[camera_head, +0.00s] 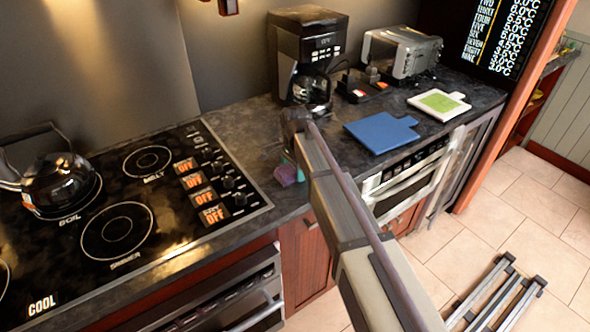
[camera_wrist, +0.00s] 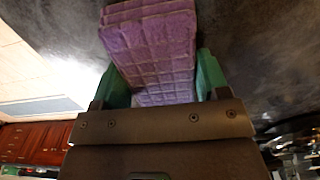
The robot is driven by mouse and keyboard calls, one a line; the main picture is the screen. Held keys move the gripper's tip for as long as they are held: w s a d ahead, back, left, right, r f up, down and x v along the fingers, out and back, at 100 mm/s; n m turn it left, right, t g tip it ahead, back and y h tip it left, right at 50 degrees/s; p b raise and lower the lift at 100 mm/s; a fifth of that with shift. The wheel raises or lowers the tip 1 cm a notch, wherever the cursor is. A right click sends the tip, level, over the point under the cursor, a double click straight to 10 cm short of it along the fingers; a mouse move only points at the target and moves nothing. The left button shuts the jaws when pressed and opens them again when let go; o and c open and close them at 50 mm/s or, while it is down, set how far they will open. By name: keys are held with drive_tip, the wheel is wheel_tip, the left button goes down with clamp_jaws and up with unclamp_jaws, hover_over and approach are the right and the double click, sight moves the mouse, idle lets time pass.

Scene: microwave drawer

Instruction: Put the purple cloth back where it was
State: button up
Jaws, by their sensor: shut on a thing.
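The purple cloth (camera_wrist: 155,55) is a folded, quilted piece between the two green fingers of my gripper (camera_wrist: 160,88) in the wrist view. My gripper is shut on it. In the head view the cloth (camera_head: 286,174) shows small at the front of the dark counter, right of the stove, beside a bit of green finger. My arm hides part of the gripper there. I cannot tell whether the cloth touches the counter.
The stove (camera_head: 120,200) with a kettle (camera_head: 58,178) is at left. A coffee maker (camera_head: 305,60) stands at the back. A blue board (camera_head: 381,132), a green-and-white board (camera_head: 439,104) and a toaster (camera_head: 402,52) are at right. Bare counter (camera_head: 235,140) lies between stove and coffee maker.

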drive_tip(key=o, duration=1)
drive_tip(key=shift+o, duration=0.2)
wheel_tip(320, 180, up, 12)
drive_tip(key=p, duration=1.2)
drive_tip(key=shift+r+p, duration=0.2)
drive_tip(key=shift+p, duration=0.15)
drive_tip(key=s+d+f+n+b, duration=0.2)
drive_tip(key=s+d+n, duration=0.8)
drive_tip(key=s+d, duration=1)
drive_tip(key=shift+s+n, duration=0.3)
drive_tip(key=shift+s, duration=1.5)
